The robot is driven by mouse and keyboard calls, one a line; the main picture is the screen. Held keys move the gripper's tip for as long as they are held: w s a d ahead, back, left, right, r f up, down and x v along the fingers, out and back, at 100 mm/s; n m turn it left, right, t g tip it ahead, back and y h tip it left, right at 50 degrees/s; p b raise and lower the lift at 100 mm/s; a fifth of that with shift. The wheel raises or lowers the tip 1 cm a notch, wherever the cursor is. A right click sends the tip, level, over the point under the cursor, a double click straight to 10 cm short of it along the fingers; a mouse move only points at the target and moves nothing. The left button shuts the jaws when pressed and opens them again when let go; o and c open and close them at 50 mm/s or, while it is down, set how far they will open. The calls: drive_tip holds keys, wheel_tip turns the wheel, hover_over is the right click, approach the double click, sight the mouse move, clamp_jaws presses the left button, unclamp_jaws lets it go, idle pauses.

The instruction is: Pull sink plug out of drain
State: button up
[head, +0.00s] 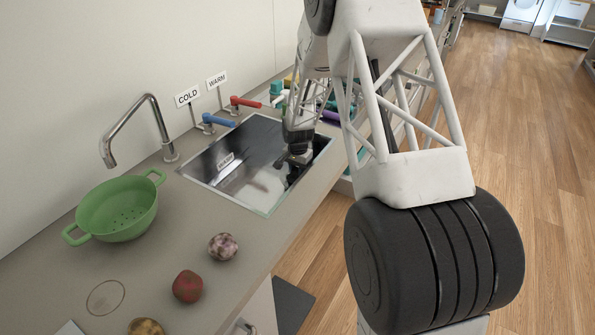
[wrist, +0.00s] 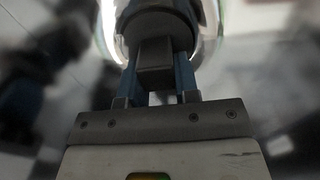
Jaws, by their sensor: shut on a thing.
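The steel sink (head: 222,182) is set into the grey counter in the head view. My gripper (head: 297,160) reaches down into its right part, and the plug cannot be told apart there. In the wrist view my gripper (wrist: 157,72) has its two blue fingers closed on the block-shaped grip of the dark sink plug (wrist: 155,24). The plug's round dark body lies beyond the fingertips, with a bright curved metal rim around it. Whether the plug sits in the drain or is clear of it, I cannot tell.
A curved faucet (head: 158,122) stands behind the sink, with a blue COLD lever (head: 218,120) and a red WARM lever (head: 245,102). A green colander (head: 118,210) and several round items, including a red one (head: 188,286), are on the counter at left and front.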

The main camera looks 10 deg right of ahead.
drive_tip(key=shift+r, duration=0.45)
idle(0.6)
drive_tip(key=shift+r, duration=2.3)
